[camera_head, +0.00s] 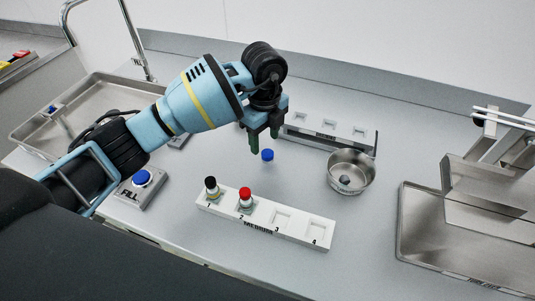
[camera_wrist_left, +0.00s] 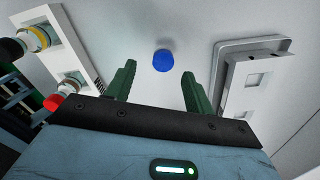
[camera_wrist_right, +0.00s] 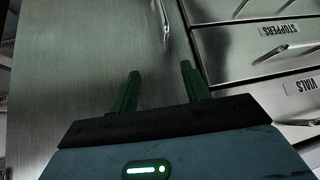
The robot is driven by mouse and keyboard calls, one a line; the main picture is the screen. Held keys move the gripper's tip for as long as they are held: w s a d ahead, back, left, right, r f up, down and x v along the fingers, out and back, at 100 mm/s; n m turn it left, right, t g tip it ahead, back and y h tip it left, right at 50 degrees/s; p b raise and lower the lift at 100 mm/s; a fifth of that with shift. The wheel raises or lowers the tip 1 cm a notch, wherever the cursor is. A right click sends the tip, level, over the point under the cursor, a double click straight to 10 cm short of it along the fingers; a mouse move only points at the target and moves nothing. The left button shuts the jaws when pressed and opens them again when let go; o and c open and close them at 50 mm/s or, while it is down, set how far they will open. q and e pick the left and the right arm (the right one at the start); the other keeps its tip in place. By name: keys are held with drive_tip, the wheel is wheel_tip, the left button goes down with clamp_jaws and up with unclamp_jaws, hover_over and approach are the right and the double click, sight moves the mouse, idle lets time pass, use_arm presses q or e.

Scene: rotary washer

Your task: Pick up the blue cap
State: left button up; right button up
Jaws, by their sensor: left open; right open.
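The small blue cap (camera_head: 267,155) lies on the grey counter behind the white numbered rack. My left gripper (camera_head: 264,146) is directly above it, pointing down, with its green fingers apart. In the left wrist view the cap (camera_wrist_left: 163,61) shows in the gap between the open fingertips (camera_wrist_left: 158,68), touching neither. My right gripper (camera_wrist_right: 160,75) is open and empty. It faces metal drawer fronts and is out of the head view.
The white rack (camera_head: 280,225) holds a black-capped vial (camera_head: 212,187) in slot 1 and a red-capped vial (camera_head: 246,198) in slot 2. A second rack (camera_head: 322,131) stands behind the cap. A metal bowl (camera_head: 350,172) is to the right, and a blue FILL button (camera_head: 141,178) to the left.

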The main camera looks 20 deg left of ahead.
sight(266, 152)
use_arm(q)
drive_tip(key=shift+w+d+f, duration=0.1)
drive_tip(key=shift+w+f, duration=0.05)
drive_tip(key=shift+f, duration=1.1)
drive_tip(key=shift+w+f, duration=0.1)
drive_tip(key=shift+f, duration=1.15)
drive_tip(key=c, duration=1)
